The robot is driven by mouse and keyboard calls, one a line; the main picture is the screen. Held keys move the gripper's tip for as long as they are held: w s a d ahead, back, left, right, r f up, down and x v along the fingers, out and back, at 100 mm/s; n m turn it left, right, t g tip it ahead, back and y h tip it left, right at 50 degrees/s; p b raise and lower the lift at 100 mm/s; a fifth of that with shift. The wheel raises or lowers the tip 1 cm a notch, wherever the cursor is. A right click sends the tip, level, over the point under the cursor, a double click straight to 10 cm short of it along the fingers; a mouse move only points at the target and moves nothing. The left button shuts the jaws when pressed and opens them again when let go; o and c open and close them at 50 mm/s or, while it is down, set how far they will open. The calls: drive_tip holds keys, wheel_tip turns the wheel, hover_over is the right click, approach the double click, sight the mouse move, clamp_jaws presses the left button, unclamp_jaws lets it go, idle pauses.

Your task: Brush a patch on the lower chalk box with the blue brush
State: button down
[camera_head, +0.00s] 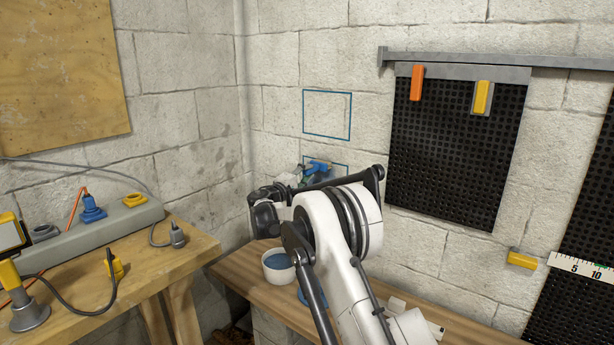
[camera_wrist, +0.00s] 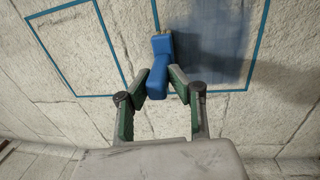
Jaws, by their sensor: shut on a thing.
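My gripper (camera_wrist: 163,84) is shut on the handle of the blue brush (camera_wrist: 163,62) in the wrist view. The brush head points at the wall and overlaps the edge of a blue-outlined chalk box (camera_wrist: 249,72). A dark blue patch (camera_wrist: 212,50) covers much of that box. I cannot tell whether the bristles touch the wall. Another outlined box (camera_wrist: 80,48), bare inside, is to the left. In the head view the upper chalk box (camera_head: 327,114) is bare. The lower box (camera_head: 339,164) is mostly hidden behind my arm, and the brush (camera_head: 318,164) shows in front of it.
A bowl of blue paint (camera_head: 278,265) stands on the wooden bench (camera_head: 237,272) below. A second bench (camera_head: 170,258) with cables and plugs is at left. Black dimpled panels (camera_head: 455,150) hang at right, with orange and yellow clips. The wall around the upper box is clear.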

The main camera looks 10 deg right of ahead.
drive_tip(key=shift+s, duration=0.1)
drive_tip(key=shift+s+a, duration=0.3)
drive_tip(key=shift+a, duration=0.05)
drive_tip(key=s+d, duration=0.2)
drive_tip(key=shift+s+d+r, duration=0.1)
drive_tip(key=shift+s+d, duration=0.05)
drive_tip(key=shift+s, duration=0.2)
drive_tip(key=shift+w+d, duration=0.4)
idle(0.4)
drive_tip(key=shift+f+b, duration=3.05)
drive_tip(key=shift+f, duration=4.25)
wheel_tip(320, 180, up, 14)
drive_tip(key=p, duration=0.6)
drive_tip(key=shift+r, duration=0.15)
